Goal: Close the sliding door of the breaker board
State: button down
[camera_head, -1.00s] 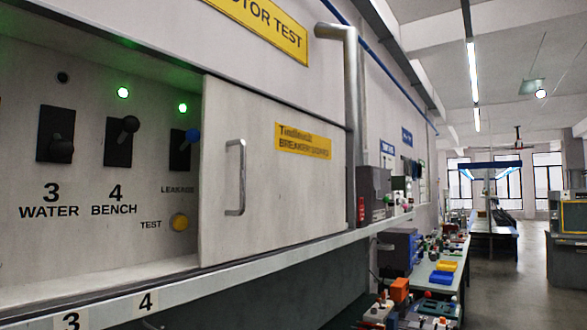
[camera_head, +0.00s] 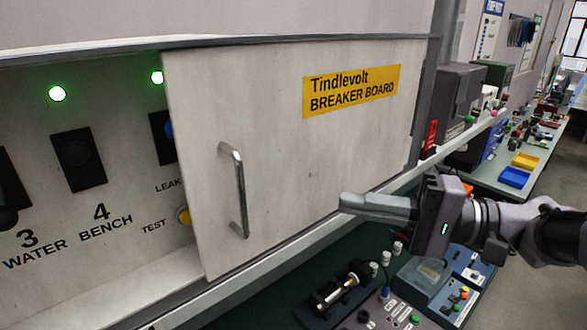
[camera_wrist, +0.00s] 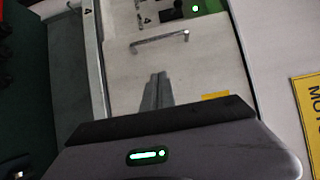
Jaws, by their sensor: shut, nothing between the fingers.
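The sliding door (camera_head: 290,160) of the breaker board is a pale panel with a yellow label and a vertical metal handle (camera_head: 236,190) near its left edge. It covers the right part of the board, and the left part (camera_head: 110,210) with switches and lit green lamps is open to view. My gripper (camera_head: 342,203) is shut and empty, in front of the door's lower right area, to the right of the handle and apart from it. In the wrist view the shut fingers (camera_wrist: 157,80) point toward the handle (camera_wrist: 160,40).
A ledge (camera_head: 180,312) runs below the door. Under it is a dark green bench with a device (camera_head: 340,285) and a control box (camera_head: 440,285). A grey box (camera_head: 460,95) stands right of the door. Blue and yellow trays lie farther right.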

jog(key=a+p, duration=0.4)
jog(key=a, duration=0.8)
jog(key=shift+s+a, duration=0.2)
jog(key=shift+s, duration=0.25)
jog(key=shift+a+f, duration=0.1)
